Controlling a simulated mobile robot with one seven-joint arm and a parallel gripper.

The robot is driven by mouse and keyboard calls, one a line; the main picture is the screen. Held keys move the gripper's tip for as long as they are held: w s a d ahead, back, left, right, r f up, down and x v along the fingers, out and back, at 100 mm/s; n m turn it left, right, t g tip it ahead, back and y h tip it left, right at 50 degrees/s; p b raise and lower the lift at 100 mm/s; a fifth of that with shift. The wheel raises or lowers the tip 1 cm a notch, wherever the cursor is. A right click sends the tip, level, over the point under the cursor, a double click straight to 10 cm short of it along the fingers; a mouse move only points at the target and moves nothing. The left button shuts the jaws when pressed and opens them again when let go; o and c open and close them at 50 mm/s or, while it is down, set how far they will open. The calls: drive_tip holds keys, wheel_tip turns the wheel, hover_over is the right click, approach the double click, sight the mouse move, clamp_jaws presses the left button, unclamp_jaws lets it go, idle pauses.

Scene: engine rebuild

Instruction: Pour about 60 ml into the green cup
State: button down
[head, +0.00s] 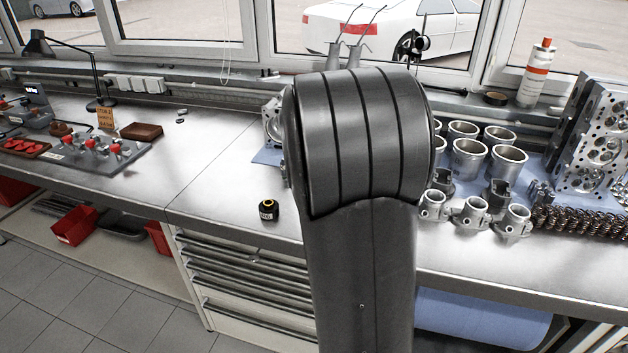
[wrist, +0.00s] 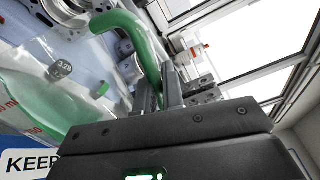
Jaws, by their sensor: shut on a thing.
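My gripper (wrist: 166,88) shows in the wrist view, its fingers closed around a thick green handle (wrist: 148,42). The handle appears to belong to a clear jug (wrist: 20,62) with red volume marks at the left of that view. Green liquid (wrist: 32,108) shows in the jug. The jug looks tilted in the picture, but I cannot tell its true tilt. In the head view my arm hides the gripper and the jug. I cannot make out a green cup in either view.
Cylinder liners (head: 468,158), pistons and springs (head: 578,222) crowd the right. A spray can (head: 536,73) stands by the window. The bench's left middle is mostly clear.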

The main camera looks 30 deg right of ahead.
drive_tip(key=shift+w+a+f+n, duration=0.15)
drive_tip(key=shift+w+a+n, duration=0.15)
drive_tip(key=shift+w, duration=0.15)
idle(1.0)
drive_tip(key=s+d+m, duration=0.1)
drive_tip(key=s+m, duration=0.1)
drive_tip(key=s, duration=0.1)
drive_tip(key=s+d+m, duration=0.1)
drive_tip(key=shift+s+d+r, duration=0.2)
drive_tip(key=shift+d+r, duration=0.1)
drive_tip(key=shift+r, duration=0.1)
drive_tip(key=shift+s+d+f+m, duration=0.3)
drive_tip(key=shift+s+m, duration=0.2)
drive_tip(key=shift+m, duration=0.5)
idle(0.9)
drive_tip(key=s+d+f+m, duration=0.3)
drive_tip(key=s+f+m, duration=0.2)
drive_tip(key=f+m, duration=0.4)
drive_tip(key=shift+s+d+m+b, duration=0.4)
drive_tip(key=shift+m, duration=0.7)
drive_tip(key=shift+w, duration=0.1)
